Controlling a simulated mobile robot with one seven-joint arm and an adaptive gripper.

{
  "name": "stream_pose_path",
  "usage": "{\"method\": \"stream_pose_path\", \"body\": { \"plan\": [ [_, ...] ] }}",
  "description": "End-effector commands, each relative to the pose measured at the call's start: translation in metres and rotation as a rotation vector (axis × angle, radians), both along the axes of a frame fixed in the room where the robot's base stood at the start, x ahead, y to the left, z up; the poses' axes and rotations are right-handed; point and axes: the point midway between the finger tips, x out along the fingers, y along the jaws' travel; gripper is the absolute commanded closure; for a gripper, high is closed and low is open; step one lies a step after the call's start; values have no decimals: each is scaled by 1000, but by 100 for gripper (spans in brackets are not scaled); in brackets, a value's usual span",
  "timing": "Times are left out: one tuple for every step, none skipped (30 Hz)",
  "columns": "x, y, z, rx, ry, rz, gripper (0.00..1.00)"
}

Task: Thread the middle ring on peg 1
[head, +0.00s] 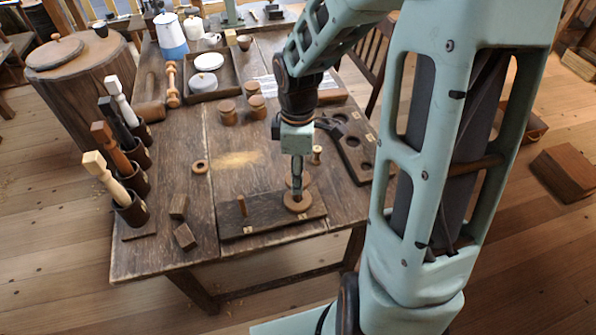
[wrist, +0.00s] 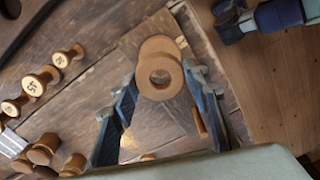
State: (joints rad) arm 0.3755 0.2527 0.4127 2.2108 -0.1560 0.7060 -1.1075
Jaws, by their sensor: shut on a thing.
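A dark wooden board (head: 232,227) lies at the table's front edge. A bare brown peg (head: 242,206) stands upright at its left end and also shows in the wrist view (wrist: 199,122). A wide wooden ring (head: 297,203) lies flat at the board's right end; any peg inside it is hidden. My gripper (head: 298,178) is shut on another wooden ring (wrist: 161,78), held above the wide ring, which shows partly behind it in the wrist view (wrist: 158,43). I cannot tell whether a peg passes through the held ring. A small ring (head: 200,167) lies on the table left of the board.
Cups with upright tool handles (head: 133,211) line the left edge. Two dark blocks (head: 182,221) lie left of the board. Several spools (head: 228,112) stand further back, with a tray (head: 210,78) behind them. A rack with holes (head: 352,150) is at the right. The table's middle is clear.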

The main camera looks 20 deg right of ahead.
Motion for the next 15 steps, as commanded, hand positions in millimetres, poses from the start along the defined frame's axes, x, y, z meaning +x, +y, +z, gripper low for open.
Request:
{"method": "stream_pose_path", "body": {
  "plan": [
    [0, 0, 0, 0, 0, 0, 74],
    [0, 0, 0, 0, 0, 0, 74],
    [0, 0, 0, 0, 0, 0, 74],
    [0, 0, 0, 0, 0, 0, 74],
    [0, 0, 0, 0, 0, 0, 74],
    [0, 0, 0, 0, 0, 0, 74],
    [0, 0, 0, 0, 0, 0, 74],
    [0, 0, 0, 0, 0, 0, 74],
    [0, 0, 0, 0, 0, 0, 74],
    [0, 0, -1, 0, 0, 0, 74],
    [0, 0, -1, 0, 0, 0, 74],
    [0, 0, -2, 0, 0, 0, 74],
    [0, 0, -2, 0, 0, 0, 74],
    [0, 0, -3, 0, 0, 0, 74],
    [0, 0, -4, 0, 0, 0, 74]
  ]
}}
